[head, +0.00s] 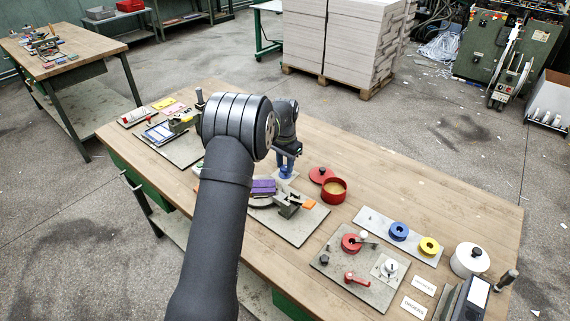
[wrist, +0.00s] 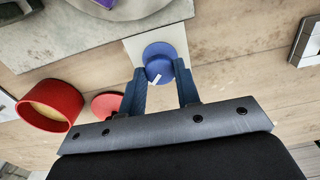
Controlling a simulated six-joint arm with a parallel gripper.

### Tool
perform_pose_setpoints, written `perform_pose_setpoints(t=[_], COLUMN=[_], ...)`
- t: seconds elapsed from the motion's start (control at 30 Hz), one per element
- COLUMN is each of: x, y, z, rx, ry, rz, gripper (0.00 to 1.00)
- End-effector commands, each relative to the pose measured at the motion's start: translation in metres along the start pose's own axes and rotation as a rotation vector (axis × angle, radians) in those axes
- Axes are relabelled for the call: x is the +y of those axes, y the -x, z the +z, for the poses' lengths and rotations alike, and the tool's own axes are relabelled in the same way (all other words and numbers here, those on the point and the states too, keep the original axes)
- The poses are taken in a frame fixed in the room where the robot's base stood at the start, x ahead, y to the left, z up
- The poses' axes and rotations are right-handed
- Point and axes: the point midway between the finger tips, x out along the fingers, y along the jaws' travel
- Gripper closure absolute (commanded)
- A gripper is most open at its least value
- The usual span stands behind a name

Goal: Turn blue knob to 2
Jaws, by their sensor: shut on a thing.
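The blue knob (wrist: 163,52) is round with a short white pointer mark and sits on a pale square plate (wrist: 133,46). In the head view, the knob (head: 286,173) is near the middle of the bench, partly covered by my gripper (head: 288,154). In the wrist view, the blue fingers of my gripper (wrist: 159,68) are on either side of the knob, shut on it. The white mark points toward the palm of my gripper, slightly left. I cannot make out any numbers on the plate.
A red open pot (head: 334,189) and its red lid (head: 321,174) stand just right of the knob. Boards with red, blue and yellow round parts are further right. Bare wood lies behind the knob.

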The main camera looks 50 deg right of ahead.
Motion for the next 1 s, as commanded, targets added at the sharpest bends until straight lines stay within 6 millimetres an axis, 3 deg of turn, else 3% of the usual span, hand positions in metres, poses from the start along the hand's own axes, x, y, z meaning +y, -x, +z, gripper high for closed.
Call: perform_pose_setpoints(t=[0.4, 0.93, 0.97, 1.0], x=[-0.0004, -0.0003, -0.0004, -0.0003], y=[0.0013, 0.0015, 0.0015, 0.0015], z=[-0.001, -0.0011, -0.001, -0.001], rx=[0.003, 0.003, 0.003, 0.003], ry=[-0.176, -0.199, -0.199, -0.198], rz=[-0.002, -0.002, -0.002, -0.002], gripper=[0.93, 0.93, 0.66, 0.59])
